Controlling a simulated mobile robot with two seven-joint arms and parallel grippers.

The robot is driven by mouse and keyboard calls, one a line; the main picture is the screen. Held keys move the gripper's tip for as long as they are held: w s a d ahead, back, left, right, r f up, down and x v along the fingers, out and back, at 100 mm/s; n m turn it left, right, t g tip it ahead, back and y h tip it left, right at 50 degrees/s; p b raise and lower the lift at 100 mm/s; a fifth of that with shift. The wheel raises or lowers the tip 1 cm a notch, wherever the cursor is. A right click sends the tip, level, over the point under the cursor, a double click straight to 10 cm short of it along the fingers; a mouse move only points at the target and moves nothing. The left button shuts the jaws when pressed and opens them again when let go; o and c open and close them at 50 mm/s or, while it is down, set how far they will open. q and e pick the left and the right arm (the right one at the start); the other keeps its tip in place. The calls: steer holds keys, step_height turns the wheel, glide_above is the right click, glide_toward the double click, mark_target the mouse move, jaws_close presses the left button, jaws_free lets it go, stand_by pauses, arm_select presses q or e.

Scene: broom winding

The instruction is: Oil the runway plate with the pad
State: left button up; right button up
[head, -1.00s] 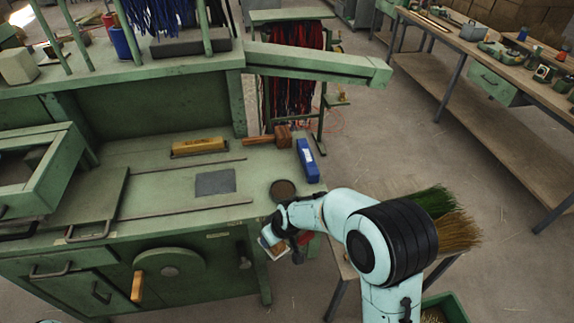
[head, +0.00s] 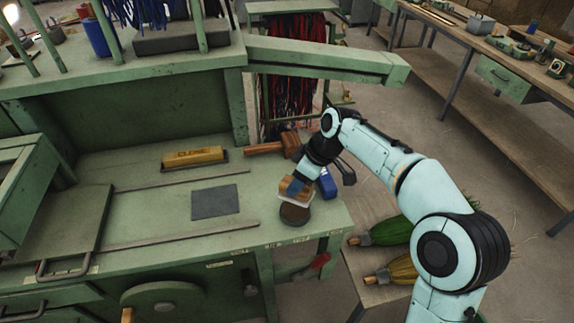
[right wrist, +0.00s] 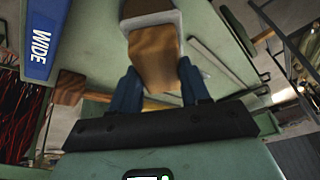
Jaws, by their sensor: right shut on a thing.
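My right gripper (head: 294,187) is shut on the pad (right wrist: 152,55), a wooden block with a pale underside. In the head view the pad is at or just above a round dark dish (head: 295,214) near the bench's right end. I cannot tell whether it touches the dish. A flat dark grey plate (head: 215,202), which looks like the runway plate, lies on the green bench between two thin rails, left of the dish and apart from the pad. My left gripper is not in view.
A blue box (head: 327,184), marked WIDE in the right wrist view (right wrist: 38,40), stands close beside the gripper. A wooden mallet (head: 272,147) and a yellow block (head: 193,156) lie behind. A green overhead beam (head: 330,62) juts right. The bench around the plate is clear.

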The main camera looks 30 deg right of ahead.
mark_target(297, 197)
steer(key=shift+w+f, duration=0.1)
steer(key=shift+w, duration=0.25)
steer(key=shift+f, duration=0.15)
steer(key=shift+s+f+b, duration=0.35)
steer(key=shift+f+b, duration=0.1)
steer(key=shift+b, duration=0.1)
steer(key=shift+f, duration=0.4)
steer(key=shift+w+f+b, duration=0.1)
steer(key=shift+f+b, duration=1.7)
steer(key=shift+f, duration=0.1)
steer(key=shift+f, duration=0.25)
steer(key=shift+r+p, duration=2.7)
steer(key=shift+r, duration=0.8)
